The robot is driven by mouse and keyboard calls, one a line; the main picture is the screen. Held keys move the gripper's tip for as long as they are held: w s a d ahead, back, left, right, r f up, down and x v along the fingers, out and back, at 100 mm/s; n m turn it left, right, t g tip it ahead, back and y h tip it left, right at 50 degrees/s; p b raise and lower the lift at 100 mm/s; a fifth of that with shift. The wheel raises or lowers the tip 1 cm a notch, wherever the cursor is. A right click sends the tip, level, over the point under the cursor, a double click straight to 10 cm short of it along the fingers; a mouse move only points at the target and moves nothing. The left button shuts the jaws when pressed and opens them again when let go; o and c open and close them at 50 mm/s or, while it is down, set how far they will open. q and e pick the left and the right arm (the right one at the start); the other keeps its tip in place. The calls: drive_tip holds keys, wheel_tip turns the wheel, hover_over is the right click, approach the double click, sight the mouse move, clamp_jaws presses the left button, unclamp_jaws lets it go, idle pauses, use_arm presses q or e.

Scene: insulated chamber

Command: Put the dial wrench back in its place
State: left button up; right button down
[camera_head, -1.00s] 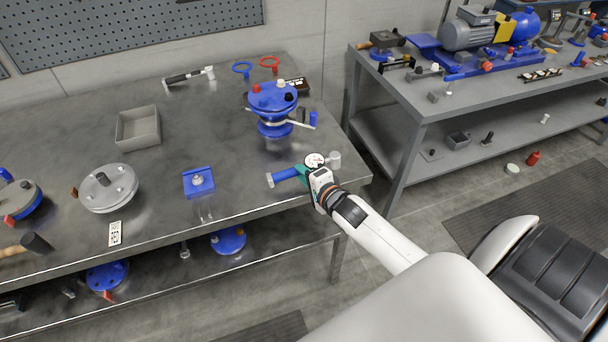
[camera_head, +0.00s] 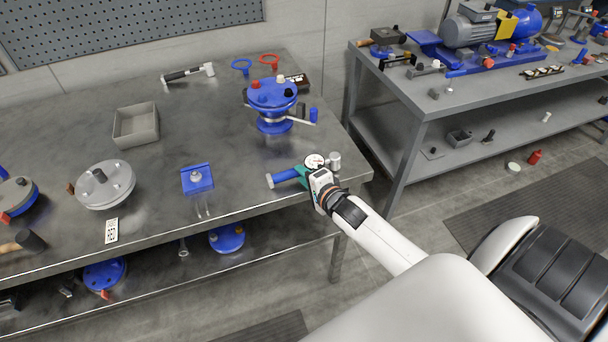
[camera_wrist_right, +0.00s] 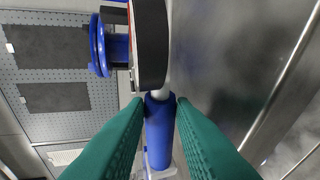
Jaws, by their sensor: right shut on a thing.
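The dial wrench has a blue handle (camera_head: 286,175), a round white dial (camera_head: 315,161) and a grey head (camera_head: 334,161). My right gripper (camera_head: 309,177) is shut on it, above the front right corner of the workbench (camera_head: 240,180). In the right wrist view the green fingers (camera_wrist_right: 160,110) close around the blue handle (camera_wrist_right: 159,135); the dial (camera_wrist_right: 151,45) shows edge-on beyond them. I cannot tell the wrench's exact height above the bench. My left gripper is not in view.
A blue flanged assembly (camera_head: 272,95) stands behind the wrench. A blue block (camera_head: 197,179), a grey disc (camera_head: 105,185), a grey tray (camera_head: 136,126) and another wrench (camera_head: 188,74) sit on the bench. A second table (camera_head: 470,90) stands to the right. The bench middle is largely clear.

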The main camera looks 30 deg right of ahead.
drive_tip(key=shift+f, duration=0.3)
drive_tip(key=c, duration=1.2)
unclamp_jaws()
drive_tip(key=shift+o, duration=0.3)
drive_tip(key=shift+s+f, duration=0.15)
drive_tip(key=shift+f, duration=0.1)
drive_tip(key=b+v, duration=0.1)
drive_tip(key=v, duration=1.1)
drive_tip(key=shift+r, duration=0.3)
drive_tip(key=shift+f, duration=0.1)
